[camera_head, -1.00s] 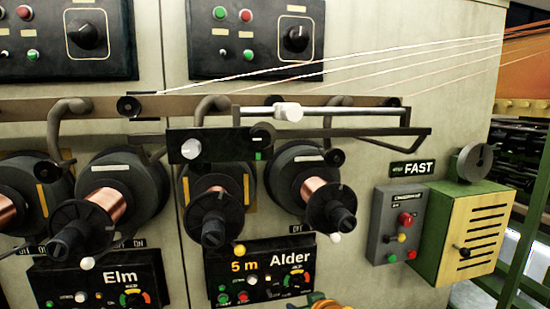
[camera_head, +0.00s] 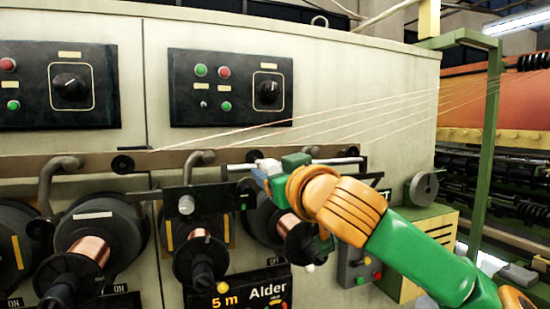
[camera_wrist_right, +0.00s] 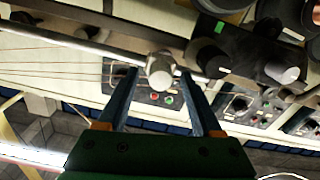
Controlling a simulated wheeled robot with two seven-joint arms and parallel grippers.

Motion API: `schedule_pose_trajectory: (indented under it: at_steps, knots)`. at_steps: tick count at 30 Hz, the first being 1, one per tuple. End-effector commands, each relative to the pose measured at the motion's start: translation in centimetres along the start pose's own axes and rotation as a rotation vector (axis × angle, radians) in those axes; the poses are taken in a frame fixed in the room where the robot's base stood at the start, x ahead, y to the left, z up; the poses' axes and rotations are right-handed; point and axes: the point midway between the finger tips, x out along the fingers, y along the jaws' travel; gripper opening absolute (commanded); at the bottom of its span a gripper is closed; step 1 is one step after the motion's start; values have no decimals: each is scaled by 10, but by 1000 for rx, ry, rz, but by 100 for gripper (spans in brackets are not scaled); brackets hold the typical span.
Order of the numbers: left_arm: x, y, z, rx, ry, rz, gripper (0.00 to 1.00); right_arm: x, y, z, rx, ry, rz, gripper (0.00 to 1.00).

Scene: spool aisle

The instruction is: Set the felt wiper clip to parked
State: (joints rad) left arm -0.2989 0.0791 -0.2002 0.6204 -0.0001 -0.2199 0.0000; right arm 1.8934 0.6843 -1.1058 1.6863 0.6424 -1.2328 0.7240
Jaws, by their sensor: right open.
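The felt wiper clip (camera_wrist_right: 160,72) is a pale, stubby cylinder on a light rod (camera_head: 333,161) that runs across the front of the machine. In the right wrist view it sits between the two dark fingers of my right gripper (camera_wrist_right: 161,79), which are open and spread to either side of it. I cannot tell whether a finger touches it. In the head view my right gripper (camera_head: 262,170) is at the rod and mostly covers the clip. No parked mark shows clearly. My left gripper is out of view.
Wires (camera_head: 390,115) run from the rod to the upper right. A dark bracket with a pale knob (camera_head: 186,204) is left of my gripper. Copper spools (camera_head: 90,250) and the Alder panel (camera_head: 240,291) are below. A green post (camera_head: 490,130) stands at right.

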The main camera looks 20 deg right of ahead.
Motion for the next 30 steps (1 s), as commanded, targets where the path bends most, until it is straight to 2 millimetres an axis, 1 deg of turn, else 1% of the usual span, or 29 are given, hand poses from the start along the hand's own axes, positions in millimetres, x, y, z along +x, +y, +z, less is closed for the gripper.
schedule_pose_trajectory:
  at_steps: [1,7,8,9,11,12,14,15,30]
  knots:
    - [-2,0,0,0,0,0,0,2,0,-1,0,-1,0,67]
    - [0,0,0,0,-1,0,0,3,0,1,-1,1,0,67]
    - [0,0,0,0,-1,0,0,3,0,1,-1,1,0,59]
    - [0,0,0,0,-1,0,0,3,0,1,-1,1,0,48]
    - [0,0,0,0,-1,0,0,3,0,1,-1,1,0,32]
    - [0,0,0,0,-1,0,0,3,0,1,-1,1,0,21]
    - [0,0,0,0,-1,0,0,3,0,1,-1,1,0,5]
    - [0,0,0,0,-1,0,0,3,0,1,-1,1,0,0]
    - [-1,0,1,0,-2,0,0,2,0,1,-1,1,0,0]
